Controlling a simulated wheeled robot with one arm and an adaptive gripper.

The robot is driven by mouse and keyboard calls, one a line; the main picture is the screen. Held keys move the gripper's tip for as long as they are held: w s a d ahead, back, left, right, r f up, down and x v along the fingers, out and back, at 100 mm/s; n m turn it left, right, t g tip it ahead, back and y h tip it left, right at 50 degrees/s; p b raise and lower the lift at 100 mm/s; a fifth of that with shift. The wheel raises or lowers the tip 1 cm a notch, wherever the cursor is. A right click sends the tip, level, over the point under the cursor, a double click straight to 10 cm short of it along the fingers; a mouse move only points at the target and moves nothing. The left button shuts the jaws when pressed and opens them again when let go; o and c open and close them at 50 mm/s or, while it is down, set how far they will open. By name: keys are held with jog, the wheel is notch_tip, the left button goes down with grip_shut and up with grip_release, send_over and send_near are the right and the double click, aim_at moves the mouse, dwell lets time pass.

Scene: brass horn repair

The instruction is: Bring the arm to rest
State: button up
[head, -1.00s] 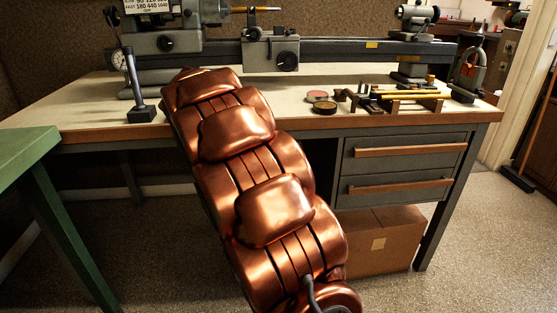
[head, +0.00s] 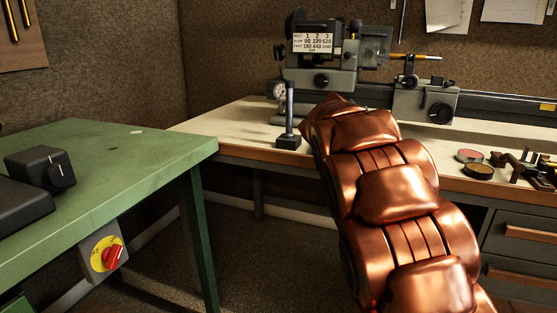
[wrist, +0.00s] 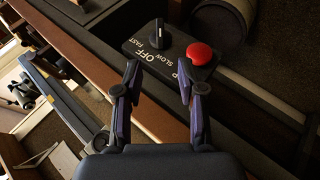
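My gripper (wrist: 159,75) shows in the wrist view with its two fingers apart and nothing between them. Beyond the fingertips is a dark control box (wrist: 178,67) with a black knob (wrist: 157,33), a red button (wrist: 199,54) and the words OFF, SLOW and FAST. The fingertips overlap the box in the picture; I cannot tell how much space lies between. In the head view my copper-coloured arm reaches up toward the lathe bench, and the gripper is hidden beyond it.
The lathe (head: 322,80) stands on the cream-topped bench (head: 232,123). A dial gauge stand (head: 288,138) is just left of my arm, and round tins (head: 478,171) lie to its right. A green table (head: 110,165) with a red rotary switch (head: 113,257) is at the left.

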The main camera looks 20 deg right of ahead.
jog(key=s+a+r+n+y+p, duration=0.2)
jog(key=s+a+r+p, duration=0.4)
jog(key=s+a+p, duration=0.3)
jog(key=s+a+r+n+y+p, duration=0.2)
jog(key=s+a+r+y+p, duration=0.2)
jog(key=s+a+p, duration=0.5)
jog(key=s+a+r+n+g+y+p, duration=0.1)
jog(key=s+a+r+y+p, duration=0.2)
jog(key=s+a+r+p, duration=0.5)
jog(key=s+a+p, duration=0.2)
jog(key=s+p, duration=0.3)
jog(key=p, duration=0.1)
jog(key=shift+s+r+n, duration=0.15)
jog(key=shift+s+n, duration=0.2)
jog(key=shift+n, duration=0.05)
